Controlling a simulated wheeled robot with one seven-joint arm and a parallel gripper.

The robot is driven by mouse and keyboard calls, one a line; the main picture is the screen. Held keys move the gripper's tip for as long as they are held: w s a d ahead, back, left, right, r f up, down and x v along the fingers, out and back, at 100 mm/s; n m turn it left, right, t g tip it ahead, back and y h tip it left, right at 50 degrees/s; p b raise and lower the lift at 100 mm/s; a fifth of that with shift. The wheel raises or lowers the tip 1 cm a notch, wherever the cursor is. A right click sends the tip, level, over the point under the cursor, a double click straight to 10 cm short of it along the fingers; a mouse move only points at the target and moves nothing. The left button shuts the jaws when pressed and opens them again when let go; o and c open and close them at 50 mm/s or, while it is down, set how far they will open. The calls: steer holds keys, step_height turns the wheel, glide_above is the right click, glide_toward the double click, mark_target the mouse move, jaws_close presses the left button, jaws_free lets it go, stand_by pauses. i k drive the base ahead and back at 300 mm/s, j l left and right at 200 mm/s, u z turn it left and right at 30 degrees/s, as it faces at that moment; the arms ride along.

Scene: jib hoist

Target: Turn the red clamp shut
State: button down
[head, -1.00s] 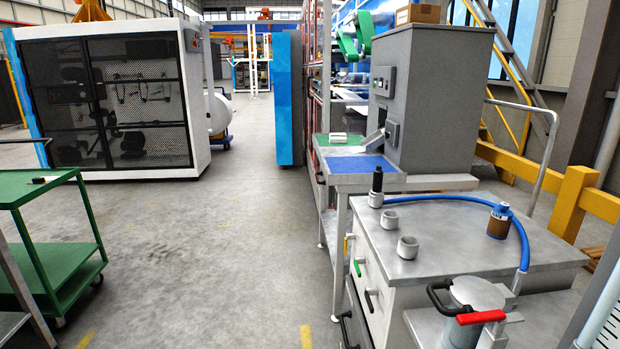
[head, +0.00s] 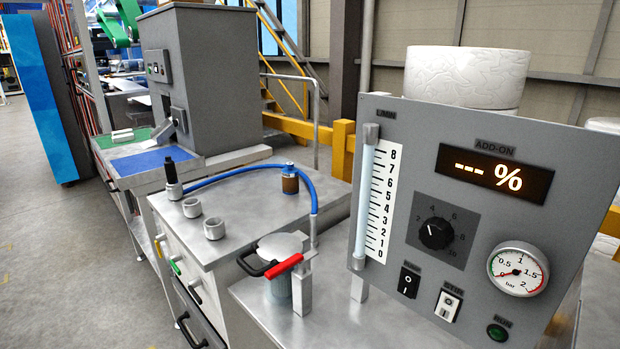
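The red clamp (head: 284,266) is a short red lever handle at the top of a grey upright post. It stands beside a lidded metal canister (head: 280,250) on the bench at the lower middle of the head view. The lever points down and left across the canister's front edge. A black loop handle (head: 252,260) sticks out at the canister's left. I cannot tell whether the clamp is tight. My gripper is not in view.
A grey control panel (head: 400,270) with dial, gauge and switches stands right of the clamp. A blue hose (head: 236,176) runs from a black-topped fitting (head: 172,172) past a brown jar (head: 290,182) towards the canister. Metal cups (head: 214,228) stand on the cabinet. Floor at left is clear.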

mark_target(300, 258)
steer(key=i+j+u, duration=0.2)
steer(key=j+u, duration=0.2)
steer(key=i+j+u, duration=0.2)
steer(key=u, duration=0.2)
steer(key=i+j, duration=0.05)
steer(key=j, duration=0.05)
